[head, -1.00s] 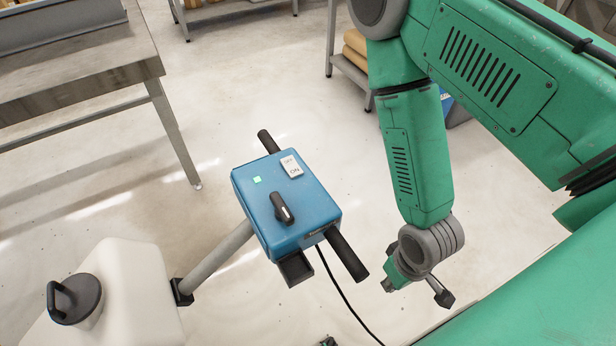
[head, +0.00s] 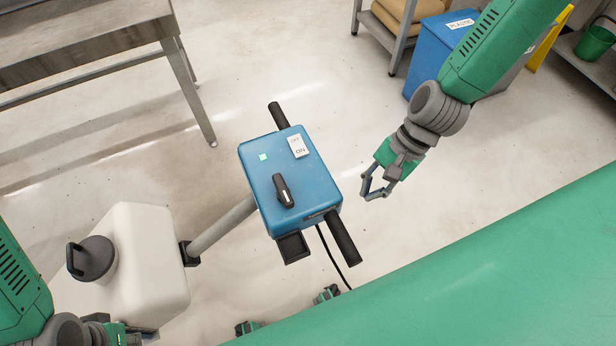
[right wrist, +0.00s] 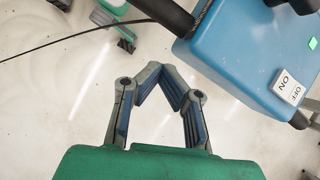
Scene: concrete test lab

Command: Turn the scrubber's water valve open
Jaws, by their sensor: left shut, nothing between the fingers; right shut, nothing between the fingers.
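The scrubber's blue control box (head: 290,185) stands mid-view in the head view. It carries a black knob (head: 283,190) with a white mark, lying roughly along the box's length, a white ON/OFF switch (head: 298,146) and a lit green square (head: 263,157). A pole joins it to the white tank (head: 150,260) with a dark cap (head: 92,259). My right gripper (head: 370,196) is shut and empty, right of the box and apart from it; its fingertips meet in the right wrist view (right wrist: 158,70). My left gripper (head: 138,335) is shut at the lower left, by the tank, partly cut off.
Black handle bars (head: 342,238) stick out from the box's two ends. A black cable (head: 329,249) hangs below it. A steel table (head: 110,45) stands at the upper left. A blue bin (head: 437,50) stands at the upper right. Floor between box and bin is clear.

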